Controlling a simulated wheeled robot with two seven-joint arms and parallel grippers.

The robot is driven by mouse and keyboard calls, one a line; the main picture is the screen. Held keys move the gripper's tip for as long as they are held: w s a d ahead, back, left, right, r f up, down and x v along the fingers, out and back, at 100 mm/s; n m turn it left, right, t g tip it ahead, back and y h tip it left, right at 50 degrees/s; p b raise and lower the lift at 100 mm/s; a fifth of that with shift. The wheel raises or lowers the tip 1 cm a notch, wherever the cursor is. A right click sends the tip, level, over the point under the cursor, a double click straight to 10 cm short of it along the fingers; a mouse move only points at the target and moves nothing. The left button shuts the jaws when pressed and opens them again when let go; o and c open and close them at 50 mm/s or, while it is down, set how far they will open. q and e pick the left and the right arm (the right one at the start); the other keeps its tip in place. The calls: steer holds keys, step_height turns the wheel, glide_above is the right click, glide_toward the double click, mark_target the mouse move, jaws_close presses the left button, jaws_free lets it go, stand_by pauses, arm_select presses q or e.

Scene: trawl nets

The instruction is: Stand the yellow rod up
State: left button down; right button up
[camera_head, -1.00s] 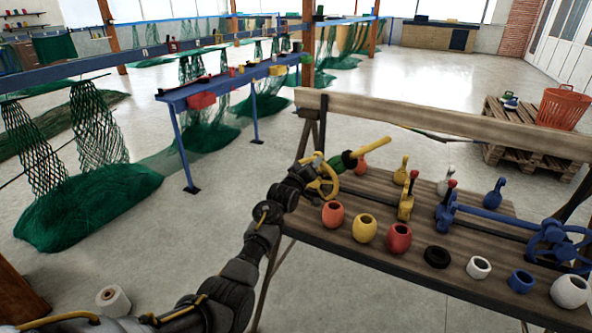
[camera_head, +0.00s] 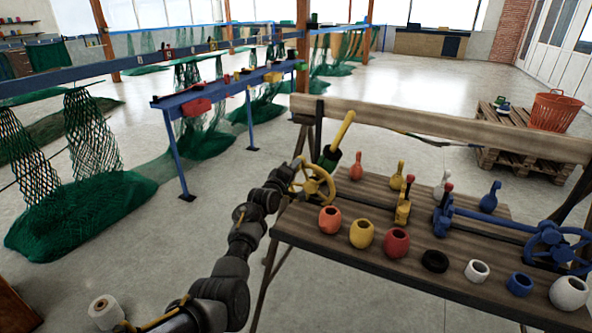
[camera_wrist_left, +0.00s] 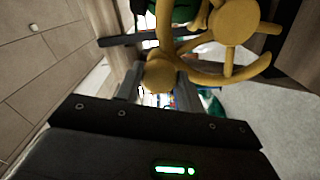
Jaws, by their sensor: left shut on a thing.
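The yellow rod (camera_head: 343,131) rises from a green socket (camera_head: 328,158) at the left end of the wooden bench in the head view. It stands steeply but leans to the right at the top. A yellow handwheel (camera_head: 330,182) sits in front of the socket. My left gripper (camera_head: 294,178) is at the wheel's left rim. In the left wrist view my left gripper (camera_wrist_left: 158,92) is shut on the wheel's round yellow knob (camera_wrist_left: 158,73), with the hub and spokes (camera_wrist_left: 232,22) above and to the right. The rod is not clear there. My right gripper is not in view.
The wooden bench (camera_head: 290,228) carries several coloured pots and small levers. A blue handwheel (camera_head: 550,245) is at its right end. A wooden back rail (camera_head: 450,127) runs behind the rod. Open floor lies left of the bench.

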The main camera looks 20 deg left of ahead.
arm_select(q)
steer(key=shift+w+a+f+n+b, duration=0.2)
steer(key=shift+a+f+n, duration=0.3)
steer(key=shift+a+n, duration=0.45)
steer(key=shift+w+a+f+n+b, duration=0.15)
steer(key=shift+a+f+n, duration=0.45)
steer(key=shift+n, duration=0.45)
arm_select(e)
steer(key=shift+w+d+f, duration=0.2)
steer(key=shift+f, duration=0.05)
arm_select(q)
steer(key=shift+s+a, duration=0.1)
steer(key=shift+a, duration=0.05)
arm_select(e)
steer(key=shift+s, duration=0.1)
arm_select(q)
steer(key=c, duration=0.9)
jaws_free()
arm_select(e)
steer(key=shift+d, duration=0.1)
